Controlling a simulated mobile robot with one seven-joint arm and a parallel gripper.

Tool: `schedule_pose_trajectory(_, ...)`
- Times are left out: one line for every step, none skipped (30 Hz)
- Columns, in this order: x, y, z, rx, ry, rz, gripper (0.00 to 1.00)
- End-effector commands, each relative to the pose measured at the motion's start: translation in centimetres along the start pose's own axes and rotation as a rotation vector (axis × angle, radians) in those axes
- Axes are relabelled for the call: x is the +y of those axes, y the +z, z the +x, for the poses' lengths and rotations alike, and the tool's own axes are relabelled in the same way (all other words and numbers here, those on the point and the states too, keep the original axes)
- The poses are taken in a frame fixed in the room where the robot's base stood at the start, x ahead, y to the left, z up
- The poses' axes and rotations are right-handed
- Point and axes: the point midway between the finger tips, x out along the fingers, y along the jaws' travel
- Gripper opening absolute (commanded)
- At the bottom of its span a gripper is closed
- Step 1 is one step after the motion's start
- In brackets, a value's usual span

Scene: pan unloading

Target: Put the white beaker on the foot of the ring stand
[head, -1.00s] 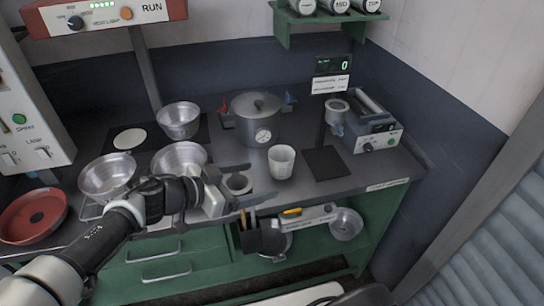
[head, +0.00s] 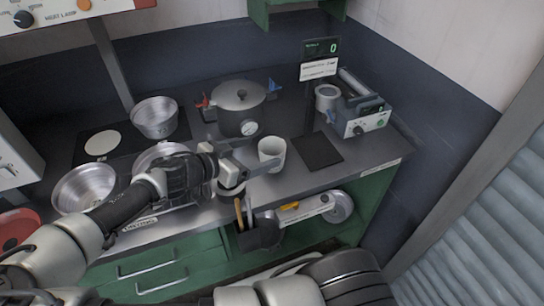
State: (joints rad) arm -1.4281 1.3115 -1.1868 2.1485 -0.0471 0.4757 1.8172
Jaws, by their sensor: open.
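The white beaker (head: 271,150) stands upright on the grey counter, left of a flat black square plate (head: 320,151). A dark upright post (head: 308,105) with a display rises behind this plate. They may be the ring stand and its foot; I cannot tell for sure. My gripper (head: 260,155) is open and reaches in from the left at the beaker. One finger shows near the beaker's far left side and the other near its lower front. I cannot tell whether they touch it. The black plate is bare.
A lidded steel pot (head: 241,112) stands behind the beaker. A grey device (head: 362,115) and a small metal cup (head: 326,97) are at the back right. Metal bowls (head: 84,187) stand at the left. The counter's front edge is close to the beaker.

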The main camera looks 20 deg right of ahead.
Motion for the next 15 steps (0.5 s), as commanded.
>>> schedule_pose_trajectory(0.0,-0.1,0.8,0.001,0.002,0.000,0.80)
schedule_pose_trajectory(0.0,-0.1,1.1,0.001,0.002,0.000,0.80)
schedule_pose_trajectory(0.0,0.0,1.4,0.001,0.001,0.000,0.80)
schedule_pose_trajectory(0.0,0.0,1.5,0.001,0.000,-0.001,0.80)
schedule_pose_trajectory(-0.1,0.0,1.7,0.000,-0.001,-0.001,0.80)
schedule_pose_trajectory(-0.1,0.0,1.9,0.000,-0.001,-0.001,0.80)
schedule_pose_trajectory(0.0,0.0,2.0,0.000,0.000,-0.001,0.80)
schedule_pose_trajectory(0.0,-0.1,2.3,0.000,0.001,-0.001,0.80)
schedule_pose_trajectory(-0.1,-0.1,2.7,0.000,0.001,-0.001,0.80)
schedule_pose_trajectory(-0.1,-0.1,3.1,0.000,0.002,-0.001,0.80)
schedule_pose_trajectory(-0.1,-0.2,3.6,0.000,0.003,0.000,0.80)
schedule_pose_trajectory(-0.1,-0.3,4.3,0.001,0.003,0.000,0.80)
schedule_pose_trajectory(-0.1,-0.3,4.8,0.001,0.003,-0.001,0.80)
schedule_pose_trajectory(-0.2,-0.2,5.2,0.001,0.003,-0.001,0.80)
schedule_pose_trajectory(-0.2,-0.2,5.8,0.001,0.003,-0.001,0.80)
